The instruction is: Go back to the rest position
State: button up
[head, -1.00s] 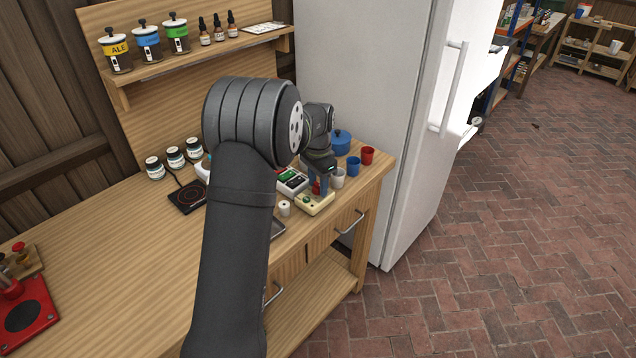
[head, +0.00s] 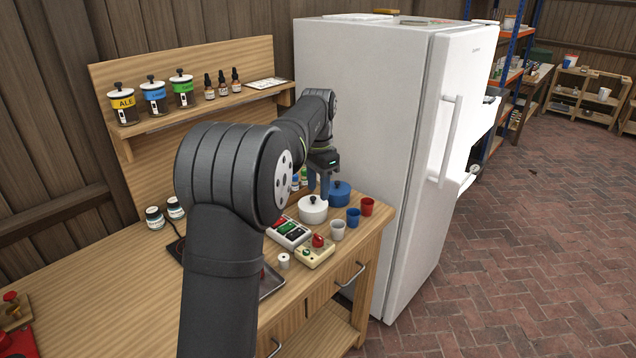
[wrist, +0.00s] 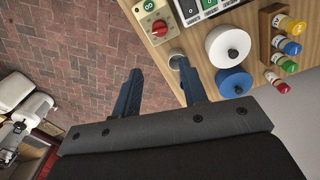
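My gripper (head: 325,178) is raised above the right end of the wooden bench, in front of the fridge. In the wrist view its two blue fingers (wrist: 158,92) are spread wide with nothing between them. In the head view it shows over the white lidded pot (head: 312,212) and the blue lidded pot (head: 340,195), apart from the bench top. A beige box with a red knob (head: 316,250) sits at the bench's front edge. It also shows in the wrist view (wrist: 150,22). My arm hides part of the bench.
White, blue and red cups (head: 353,217) stand at the bench's right end. A control box with coloured keys (head: 289,231) lies beside the beige box. The white fridge (head: 365,110) stands close behind. A shelf (head: 200,112) holds canisters and bottles. The brick floor (head: 520,260) is clear.

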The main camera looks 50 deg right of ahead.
aim_at(318, 236)
jog(key=shift+r, duration=0.45)
jog(key=shift+f, duration=0.1)
notch_tip(318, 236, down, 17)
jog(key=shift+f, duration=0.2)
dwell(0.6)
jog(key=shift+r, duration=0.1)
